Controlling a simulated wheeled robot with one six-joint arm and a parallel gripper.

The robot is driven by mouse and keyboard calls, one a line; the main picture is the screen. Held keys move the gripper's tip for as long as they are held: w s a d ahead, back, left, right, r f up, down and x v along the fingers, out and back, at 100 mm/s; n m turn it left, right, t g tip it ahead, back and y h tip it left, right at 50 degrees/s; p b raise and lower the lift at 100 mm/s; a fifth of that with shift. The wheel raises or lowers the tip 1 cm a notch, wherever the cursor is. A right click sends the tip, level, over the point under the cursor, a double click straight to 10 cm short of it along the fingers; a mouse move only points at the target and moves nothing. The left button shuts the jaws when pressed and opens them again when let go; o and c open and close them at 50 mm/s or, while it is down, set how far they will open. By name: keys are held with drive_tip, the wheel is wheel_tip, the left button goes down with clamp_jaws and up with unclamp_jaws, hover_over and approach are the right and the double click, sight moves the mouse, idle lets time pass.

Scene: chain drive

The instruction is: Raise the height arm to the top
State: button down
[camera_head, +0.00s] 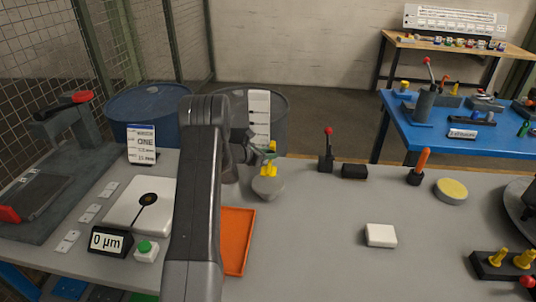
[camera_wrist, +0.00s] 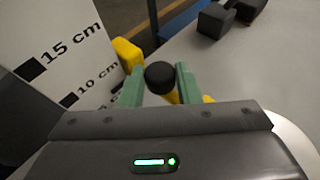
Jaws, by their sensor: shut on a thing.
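The height arm is yellow and stands on a grey round base (camera_head: 268,188) beside a white height scale (camera_head: 259,112). Its yellow part (camera_head: 271,170) shows just below my gripper (camera_head: 267,154) in the head view. In the wrist view, the green fingers of my gripper (camera_wrist: 158,74) are shut on the height arm's black-capped yellow knob (camera_wrist: 160,76). A yellow block (camera_wrist: 128,54) sits close against the scale (camera_wrist: 62,45), above the 10 cm mark and near the 15 cm mark in the picture. The lower part of the knob is hidden behind my gripper.
A grey bench (camera_head: 330,235) holds an orange tray (camera_head: 238,240), a red-knobbed lever (camera_head: 326,150), a white block (camera_head: 380,235) and a gauge reading 0 µm (camera_head: 108,241). Two drums stand behind, one of them blue (camera_head: 150,110). The bench middle is mostly clear.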

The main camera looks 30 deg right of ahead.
wheel_tip(320, 180, up, 21)
drive_tip(key=p, duration=0.4)
drive_tip(key=shift+r, duration=0.15)
drive_tip(key=c, duration=1.1)
unclamp_jaws()
drive_tip(key=shift+o, duration=0.2)
drive_tip(key=b+v, duration=0.3)
drive_tip(key=v, duration=1)
drive_tip(key=shift+a, duration=0.4)
drive_tip(key=shift+d, duration=0.1)
